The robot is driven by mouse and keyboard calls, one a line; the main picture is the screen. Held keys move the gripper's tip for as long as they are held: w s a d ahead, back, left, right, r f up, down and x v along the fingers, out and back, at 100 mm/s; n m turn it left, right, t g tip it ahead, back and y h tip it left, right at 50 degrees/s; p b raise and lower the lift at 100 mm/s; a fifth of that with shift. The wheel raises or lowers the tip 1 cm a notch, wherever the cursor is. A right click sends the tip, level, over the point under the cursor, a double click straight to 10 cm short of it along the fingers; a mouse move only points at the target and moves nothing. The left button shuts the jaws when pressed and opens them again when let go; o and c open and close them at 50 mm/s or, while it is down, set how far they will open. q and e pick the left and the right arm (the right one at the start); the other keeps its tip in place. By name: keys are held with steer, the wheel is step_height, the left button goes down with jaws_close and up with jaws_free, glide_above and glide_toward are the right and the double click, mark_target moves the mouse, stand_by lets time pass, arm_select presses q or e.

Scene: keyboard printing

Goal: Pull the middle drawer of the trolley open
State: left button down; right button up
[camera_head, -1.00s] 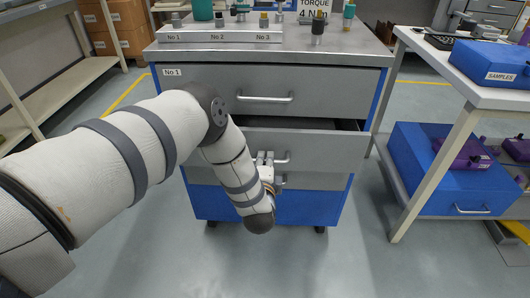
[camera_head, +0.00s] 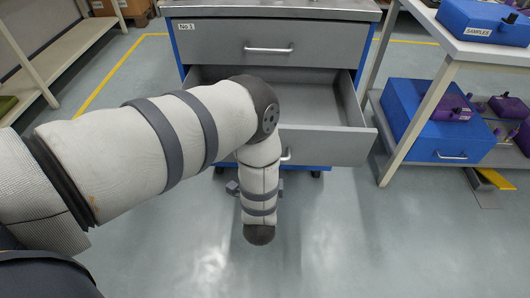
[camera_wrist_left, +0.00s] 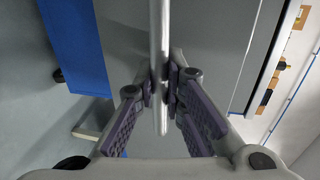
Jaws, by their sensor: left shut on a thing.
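The trolley (camera_head: 295,10) stands ahead, with a grey top drawer (camera_head: 220,42) that is shut. Its middle drawer (camera_head: 345,145) is pulled well out towards me, and the part of its inside that shows is empty. My left arm crosses in front of its left part and hides my left gripper in the head view. One end of the middle drawer's handle (camera_head: 287,154) shows beside the arm. In the left wrist view, my left gripper (camera_wrist_left: 161,88) is shut on the handle bar (camera_wrist_left: 159,35), one finger on each side. My right gripper is not in view.
A white table (camera_head: 470,45) with a blue samples box (camera_head: 480,22) stands at the right. Its lower shelf holds a blue case (camera_head: 440,135) and purple items. A shelf rack (camera_head: 60,50) stands at the left. The floor in front is clear.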

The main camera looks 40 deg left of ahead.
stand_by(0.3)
arm_select(q)
steer(key=c, duration=1.7)
jaws_free()
steer(key=shift+o, duration=0.2)
steer(key=shift+s, duration=0.1)
steer(key=v, duration=1.2)
